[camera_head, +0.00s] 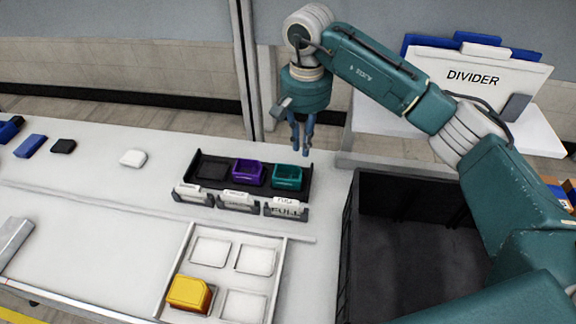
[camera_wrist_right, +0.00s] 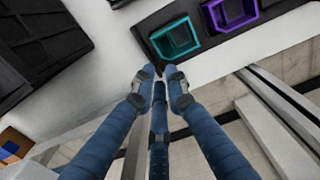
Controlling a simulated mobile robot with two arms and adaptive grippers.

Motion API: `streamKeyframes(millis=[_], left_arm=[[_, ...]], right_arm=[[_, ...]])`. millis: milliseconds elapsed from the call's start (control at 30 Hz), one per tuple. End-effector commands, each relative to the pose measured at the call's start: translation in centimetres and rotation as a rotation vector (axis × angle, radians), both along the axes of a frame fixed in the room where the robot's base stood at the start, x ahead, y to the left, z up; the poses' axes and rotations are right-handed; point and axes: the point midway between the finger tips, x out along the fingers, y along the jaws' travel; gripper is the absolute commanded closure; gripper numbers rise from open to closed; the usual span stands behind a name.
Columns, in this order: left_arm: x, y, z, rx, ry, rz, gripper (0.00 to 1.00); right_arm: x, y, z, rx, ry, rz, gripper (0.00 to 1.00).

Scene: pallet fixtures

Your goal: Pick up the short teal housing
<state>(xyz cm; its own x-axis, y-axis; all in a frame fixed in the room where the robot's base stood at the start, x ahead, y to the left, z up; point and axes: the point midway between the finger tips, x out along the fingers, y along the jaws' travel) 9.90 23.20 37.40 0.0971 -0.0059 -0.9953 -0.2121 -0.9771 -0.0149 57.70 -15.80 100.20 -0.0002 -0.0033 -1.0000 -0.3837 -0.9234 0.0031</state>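The teal housing (camera_head: 287,177) is a small open-topped box in the right-hand slot of a black three-slot tray (camera_head: 221,206) on the white table. It also shows in the right wrist view (camera_wrist_right: 177,41). My right gripper (camera_head: 302,151) hangs fingers-down above and just behind the teal housing, apart from it. My left gripper is not in view.
A purple housing (camera_head: 248,173) sits beside the teal one. White label cards line the tray's front. A white pallet (camera_head: 177,264) holds a yellow housing (camera_head: 189,293). A deep black bin (camera_head: 410,240) stands to the right. A DIVIDER sign (camera_head: 478,80) is behind.

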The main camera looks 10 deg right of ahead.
Motion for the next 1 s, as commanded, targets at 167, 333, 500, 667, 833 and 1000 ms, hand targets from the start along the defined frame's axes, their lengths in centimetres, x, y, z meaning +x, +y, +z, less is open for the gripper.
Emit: streamKeyframes(millis=[167,333,500,667,833,1000], left_arm=[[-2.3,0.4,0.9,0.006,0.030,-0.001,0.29],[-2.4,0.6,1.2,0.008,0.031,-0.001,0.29],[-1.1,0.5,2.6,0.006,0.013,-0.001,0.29],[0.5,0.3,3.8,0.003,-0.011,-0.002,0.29],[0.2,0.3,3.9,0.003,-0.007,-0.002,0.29],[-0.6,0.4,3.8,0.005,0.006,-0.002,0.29]], right_arm=[[-0.2,0.0,-2.9,0.003,0.006,-0.002,0.87],[-0.1,0.0,-4.5,0.003,0.004,-0.002,0.87],[-0.2,-0.1,-6.1,0.003,0.007,-0.003,0.87],[-0.1,-0.1,-8.6,0.005,0.006,-0.003,0.87],[0.0,-0.2,-9.7,0.005,0.001,-0.003,0.87],[0.1,-0.2,-9.8,0.004,0.000,-0.003,0.87]])
